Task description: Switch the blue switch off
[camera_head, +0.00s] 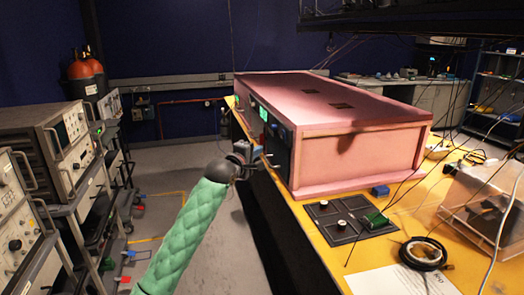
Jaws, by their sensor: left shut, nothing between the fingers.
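The pink foam enclosure (370,150) stands on the yellow table in the head view. Its narrow left face has dark panels, with a small green lit patch (264,114). Small bluish parts show beside that patch, but I cannot tell which is the blue switch or how it is set. My left arm, in a green quilted sleeve, reaches up from the bottom. My left gripper (263,160) is shut and empty, close to the lower part of the panel face. I cannot tell whether it touches. My right gripper is not in view.
A dark tray with knobs (325,208), a blue block (380,191), a black cable coil (423,253) and a clear box (480,205) are on the table. Instrument racks (60,145) stand at the left. The grey floor between is mostly open.

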